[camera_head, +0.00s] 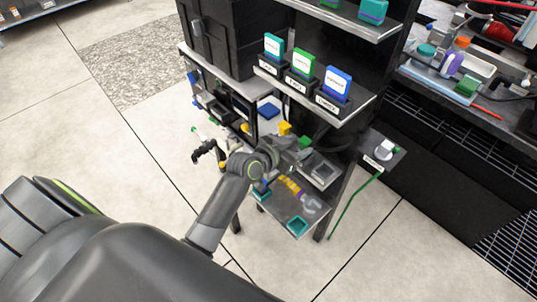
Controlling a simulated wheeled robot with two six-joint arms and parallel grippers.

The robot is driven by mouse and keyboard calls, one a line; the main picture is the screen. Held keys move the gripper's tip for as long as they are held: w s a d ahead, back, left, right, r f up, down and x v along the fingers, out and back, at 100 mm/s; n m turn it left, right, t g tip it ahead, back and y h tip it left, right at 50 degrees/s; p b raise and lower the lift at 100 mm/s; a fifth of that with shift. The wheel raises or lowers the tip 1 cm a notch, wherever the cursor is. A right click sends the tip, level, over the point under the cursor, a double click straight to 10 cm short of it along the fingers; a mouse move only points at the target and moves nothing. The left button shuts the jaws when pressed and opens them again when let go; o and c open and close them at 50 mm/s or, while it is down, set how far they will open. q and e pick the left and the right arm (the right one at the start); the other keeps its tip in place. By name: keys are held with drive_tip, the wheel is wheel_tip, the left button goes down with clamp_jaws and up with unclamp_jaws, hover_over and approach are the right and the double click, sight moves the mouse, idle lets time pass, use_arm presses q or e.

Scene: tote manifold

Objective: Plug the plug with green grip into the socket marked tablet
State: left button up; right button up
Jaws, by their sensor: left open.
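My left gripper (299,148) reaches in from the lower left over the cluttered lower shelf of the black rack. It is open. A small green block (305,142), possibly the green grip of the plug, sits right by its fingertips; I cannot tell whether they touch. Three black stands hold a teal card (273,46), a green card (303,63) and a blue card (337,81). Their white labels are too small to read surely, so I cannot pick out the tablet socket. My right gripper is not in view.
A white round fitting (384,150) sits on a dark plate at the right, with a green cord (354,206) hanging towards the floor. A loaded bench (470,95) stands right. The left floor is clear.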

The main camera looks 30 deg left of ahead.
use_arm(q)
drive_tip(key=v, duration=1.3)
drive_tip(key=shift+s+r+p, duration=0.15)
drive_tip(key=shift+s+p, duration=0.15)
drive_tip(key=shift+p, duration=0.05)
drive_tip(key=shift+a, duration=0.1)
